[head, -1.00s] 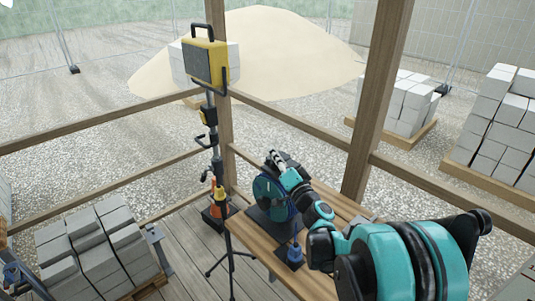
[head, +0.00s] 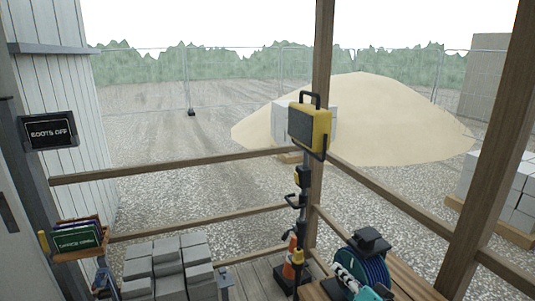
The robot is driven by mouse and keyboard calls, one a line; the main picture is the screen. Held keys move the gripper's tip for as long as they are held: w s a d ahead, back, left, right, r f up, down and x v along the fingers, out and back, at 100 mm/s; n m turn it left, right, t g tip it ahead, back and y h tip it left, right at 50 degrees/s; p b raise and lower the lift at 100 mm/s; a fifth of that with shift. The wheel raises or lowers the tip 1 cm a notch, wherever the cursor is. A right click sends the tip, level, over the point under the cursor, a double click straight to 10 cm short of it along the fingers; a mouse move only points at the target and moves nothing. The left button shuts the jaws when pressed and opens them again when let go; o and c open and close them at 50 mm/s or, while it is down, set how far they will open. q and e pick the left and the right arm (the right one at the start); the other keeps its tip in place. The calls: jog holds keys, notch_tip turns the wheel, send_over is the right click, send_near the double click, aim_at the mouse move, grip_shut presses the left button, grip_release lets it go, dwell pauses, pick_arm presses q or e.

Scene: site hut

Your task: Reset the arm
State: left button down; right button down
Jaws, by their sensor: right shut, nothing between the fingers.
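My right gripper (head: 340,268) is low in the head view, right of centre. It is shut and holds nothing, and its teal wrist (head: 366,293) runs out of the bottom edge. It is beside a dark blue round reel (head: 375,266) with a black block on top, on the wooden bench (head: 408,284); I cannot tell whether they touch. The rest of the right arm is out of frame. My left gripper is not in view.
Wooden rails (head: 190,163) edge the hut.

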jog(key=s+a+f+n+g+h, duration=0.1)
jog(key=s+a+f+n+g, duration=0.15)
jog(key=s+a, duration=0.2)
jog(key=s+a+f+n+g, duration=0.1)
jog(key=s+a+f+g, duration=0.25)
jog(key=s, duration=0.25)
jog(key=s+d+f+n+g+h, duration=0.1)
jog(key=s+d+f+g+h, duration=0.1)
jog(key=s, duration=0.7)
jog(key=d+f+h, duration=0.1)
jog(key=d+h, duration=0.1)
jog(key=d, duration=0.1)
jog(key=shift+f+h, duration=0.2)
jog(key=shift+h, duration=0.1)
